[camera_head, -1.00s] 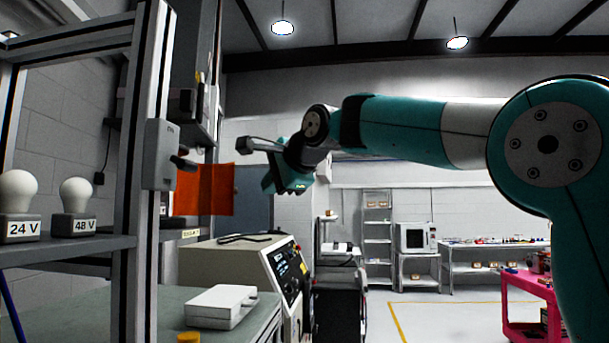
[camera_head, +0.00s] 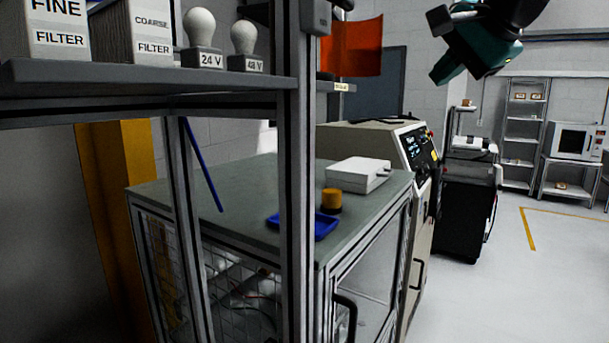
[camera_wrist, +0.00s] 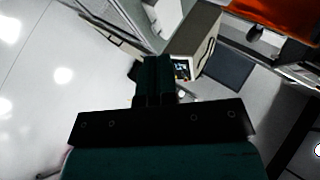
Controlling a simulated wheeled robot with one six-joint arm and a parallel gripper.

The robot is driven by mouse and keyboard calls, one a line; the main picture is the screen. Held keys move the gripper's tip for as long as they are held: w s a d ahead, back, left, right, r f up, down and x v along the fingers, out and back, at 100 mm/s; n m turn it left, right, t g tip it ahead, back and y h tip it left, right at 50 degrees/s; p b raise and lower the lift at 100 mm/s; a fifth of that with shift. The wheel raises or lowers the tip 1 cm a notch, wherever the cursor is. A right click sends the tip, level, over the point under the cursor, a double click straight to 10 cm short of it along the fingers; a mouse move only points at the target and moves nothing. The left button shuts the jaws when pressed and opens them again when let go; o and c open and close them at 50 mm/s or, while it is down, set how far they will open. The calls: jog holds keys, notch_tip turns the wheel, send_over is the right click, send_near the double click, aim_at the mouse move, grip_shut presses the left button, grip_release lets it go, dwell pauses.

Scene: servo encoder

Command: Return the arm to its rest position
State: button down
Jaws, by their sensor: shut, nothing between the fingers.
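My gripper (camera_head: 447,68) is at the upper right of the head view, raised in the air. It is apart from the shelf and bench. Most of my arm is cut off by the top edge. In the wrist view my gripper's teal fingers (camera_wrist: 153,72) are together and empty, in front of a dark mounting plate (camera_wrist: 160,122).
A shelf (camera_head: 150,82) holds filter boxes and two bulbs at left. An orange panel (camera_head: 352,47) hangs left of my gripper. Floor (camera_head: 490,285) at right is open.

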jog(key=s+a+f+n+g+y+b, duration=0.1)
jog(key=s+a+f+n+g, duration=0.25)
jog(key=f, duration=0.55)
jog(key=s+a+f+n+g+b, duration=0.1)
jog(key=s+a+f+n, duration=0.2)
jog(key=s+f+n, duration=0.5)
jog(key=s+a+f+n+g+b, duration=0.1)
jog(key=s+f+n+g, duration=0.4)
jog(key=s+f, duration=1.1)
jog(key=shift+a+f+n+h+b, duration=0.2)
jog(key=shift+f+n+h+b, duration=0.1)
jog(key=shift+f+n, duration=0.35)
jog(key=shift+r, duration=0.1)
